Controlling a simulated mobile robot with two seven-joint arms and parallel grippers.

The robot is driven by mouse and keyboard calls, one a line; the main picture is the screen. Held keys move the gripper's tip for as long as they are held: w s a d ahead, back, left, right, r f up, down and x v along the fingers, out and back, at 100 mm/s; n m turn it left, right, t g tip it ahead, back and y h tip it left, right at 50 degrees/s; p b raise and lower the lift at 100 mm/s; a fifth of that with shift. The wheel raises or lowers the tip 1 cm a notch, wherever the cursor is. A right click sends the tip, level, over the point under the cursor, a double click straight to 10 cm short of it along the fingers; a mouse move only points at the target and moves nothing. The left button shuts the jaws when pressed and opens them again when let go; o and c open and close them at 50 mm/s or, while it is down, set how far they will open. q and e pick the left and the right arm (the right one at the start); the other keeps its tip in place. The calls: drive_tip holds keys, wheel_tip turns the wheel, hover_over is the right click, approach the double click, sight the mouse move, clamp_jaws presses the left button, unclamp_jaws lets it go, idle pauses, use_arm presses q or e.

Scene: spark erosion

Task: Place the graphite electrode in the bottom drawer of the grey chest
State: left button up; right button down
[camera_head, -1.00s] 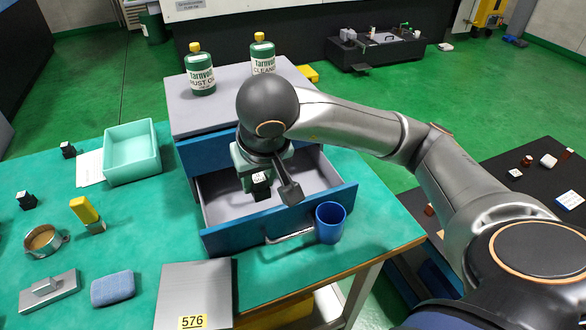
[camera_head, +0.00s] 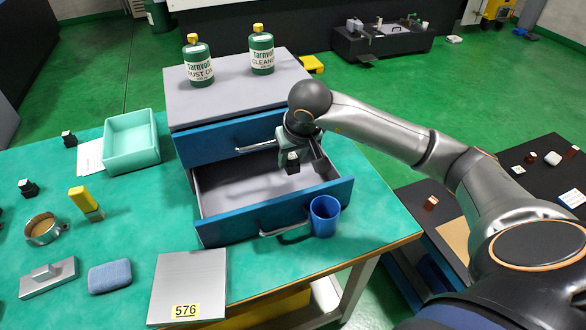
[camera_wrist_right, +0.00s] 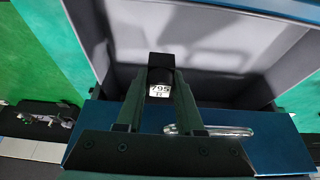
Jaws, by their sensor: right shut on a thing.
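The graphite electrode is a small black block with a white label (camera_head: 292,166). My right gripper (camera_head: 292,154) is shut on it and holds it over the right, rear part of the open bottom drawer (camera_head: 320,208). In the right wrist view the electrode (camera_wrist_right: 160,68) sits between the fingertips, its label reading 795, with the grey drawer interior behind it. Whether it touches the drawer floor I cannot tell. The grey chest (camera_head: 230,92) has its blue upper drawer (camera_head: 215,146) shut. My left gripper is not in view.
A blue cup (camera_head: 324,216) stands against the drawer front beside the handle (camera_head: 284,228). Two green bottles (camera_head: 198,66) stand on the chest. A mint tray (camera_head: 132,145), a steel plate (camera_head: 188,280) and similar black blocks (camera_head: 28,188) lie to the left.

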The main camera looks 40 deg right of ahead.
sight(293, 179)
drive_tip(key=shift+w+d+f, duration=0.35)
drive_tip(key=shift+f, duration=0.25)
drive_tip(key=shift+w+d+f, duration=0.1)
drive_tip(key=shift+d+f, duration=0.05)
drive_tip(key=shift+f, duration=0.85)
drive_tip(key=shift+w+d+f, duration=0.1)
drive_tip(key=shift+d+f, duration=0.05)
drive_tip(key=shift+f, duration=0.8)
drive_tip(key=shift+f, duration=0.1)
drive_tip(key=c, duration=0.5)
unclamp_jaws()
drive_tip(key=shift+c, duration=0.2)
drive_tip(key=shift+r, duration=0.2)
drive_tip(key=v, duration=1.2)
drive_tip(key=shift+p, duration=0.45)
drive_tip(key=shift+f, duration=0.1)
